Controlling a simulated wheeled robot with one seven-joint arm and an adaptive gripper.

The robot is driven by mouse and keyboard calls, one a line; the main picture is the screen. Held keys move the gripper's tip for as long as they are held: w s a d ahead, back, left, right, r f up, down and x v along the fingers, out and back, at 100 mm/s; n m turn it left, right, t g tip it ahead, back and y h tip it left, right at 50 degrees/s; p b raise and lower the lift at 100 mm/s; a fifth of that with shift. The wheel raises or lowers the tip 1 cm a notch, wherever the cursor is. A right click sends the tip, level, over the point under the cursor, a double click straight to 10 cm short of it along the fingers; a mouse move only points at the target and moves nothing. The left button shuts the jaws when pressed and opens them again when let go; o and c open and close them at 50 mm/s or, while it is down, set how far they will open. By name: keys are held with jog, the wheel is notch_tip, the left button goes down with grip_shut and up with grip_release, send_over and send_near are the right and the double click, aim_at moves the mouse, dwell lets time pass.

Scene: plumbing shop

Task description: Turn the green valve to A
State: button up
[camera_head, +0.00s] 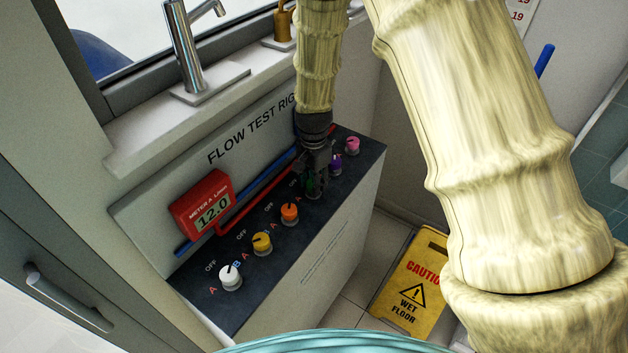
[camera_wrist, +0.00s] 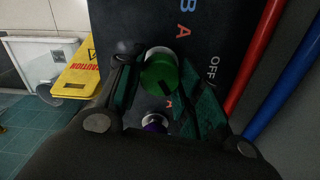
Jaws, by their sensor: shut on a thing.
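The green valve (camera_wrist: 160,76) is a round green knob on a pale base on the dark panel. In the wrist view it sits between the two fingers of my gripper (camera_wrist: 158,92), which is shut on it. In the head view my gripper (camera_head: 317,172) points down at the panel, and only a bit of the green valve (camera_head: 312,188) shows beneath the fingers. A dark pointer mark shows on the knob, but I cannot tell for certain which letter it faces. An A label (camera_wrist: 184,30) and an OFF label (camera_wrist: 211,72) are printed near the valve.
The panel also has white (camera_head: 230,279), yellow (camera_head: 262,244), orange (camera_head: 290,213), purple (camera_head: 334,163) and pink (camera_head: 352,146) valves. The purple one is close beside my gripper. A red meter (camera_head: 203,204) reads 12.0. Red and blue pipes run behind. A yellow wet-floor sign (camera_head: 413,283) stands right.

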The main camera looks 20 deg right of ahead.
jog(key=shift+n, duration=0.3)
jog(key=n, duration=1.1)
jog(key=shift+n, duration=0.3)
jog(key=n, duration=0.5)
jog(key=shift+p, duration=0.35)
jog(key=n, duration=0.6)
jog(key=shift+p, duration=0.3)
jog(key=o, duration=1)
jog(key=shift+o, duration=0.2)
